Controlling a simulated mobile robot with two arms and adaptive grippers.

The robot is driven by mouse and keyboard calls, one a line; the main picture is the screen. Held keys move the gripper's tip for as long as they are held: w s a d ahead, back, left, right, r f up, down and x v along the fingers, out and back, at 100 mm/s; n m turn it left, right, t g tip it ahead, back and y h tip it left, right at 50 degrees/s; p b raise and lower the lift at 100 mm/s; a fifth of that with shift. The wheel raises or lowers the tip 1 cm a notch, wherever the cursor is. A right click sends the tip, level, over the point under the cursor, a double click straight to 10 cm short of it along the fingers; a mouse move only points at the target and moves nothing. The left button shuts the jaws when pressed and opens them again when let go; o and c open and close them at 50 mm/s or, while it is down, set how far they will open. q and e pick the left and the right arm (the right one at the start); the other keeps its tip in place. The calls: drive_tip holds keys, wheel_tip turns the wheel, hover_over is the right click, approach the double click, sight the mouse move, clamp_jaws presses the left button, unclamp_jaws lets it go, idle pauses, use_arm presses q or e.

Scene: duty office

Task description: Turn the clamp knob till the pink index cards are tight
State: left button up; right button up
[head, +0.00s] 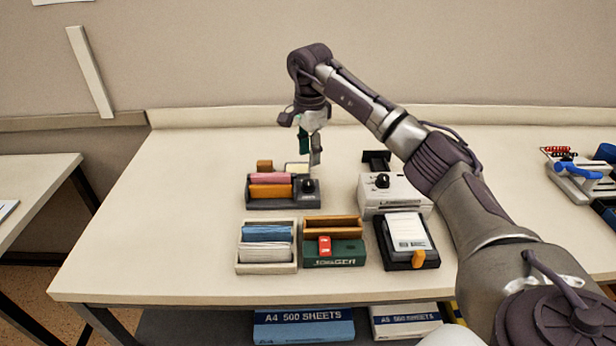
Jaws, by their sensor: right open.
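The pink index cards (270,178) lie in a dark clamp tray (283,203) left of the middle of the table, behind an orange block (270,191). The black clamp knob (309,187) stands at the right end of this tray. My right gripper (310,156) reaches in from the right and points down above and just behind the knob. It is open and holds nothing that I can see. Whether a fingertip touches the knob, I cannot tell. How tightly the cards sit cannot be told. My left gripper is not in view.
A white box (285,268) with blue and white stacks, a green jogger (335,252) and a black stand with a white pad (406,231) stand in front. A white device with a black knob (395,195) is to the right. The table's left side is clear.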

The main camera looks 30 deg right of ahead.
sight(308, 182)
wheel_tip(308, 182, down, 8)
drive_tip(key=shift+w+r+p, duration=0.1)
drive_tip(key=shift+r+p, duration=0.05)
drive_tip(key=shift+p, duration=0.5)
drive_tip(key=shift+f, duration=0.55)
clamp_jaws()
drive_tip(key=m, duration=1.2)
drive_tip(key=shift+w, duration=0.1)
drive_tip(key=shift+m, duration=0.4)
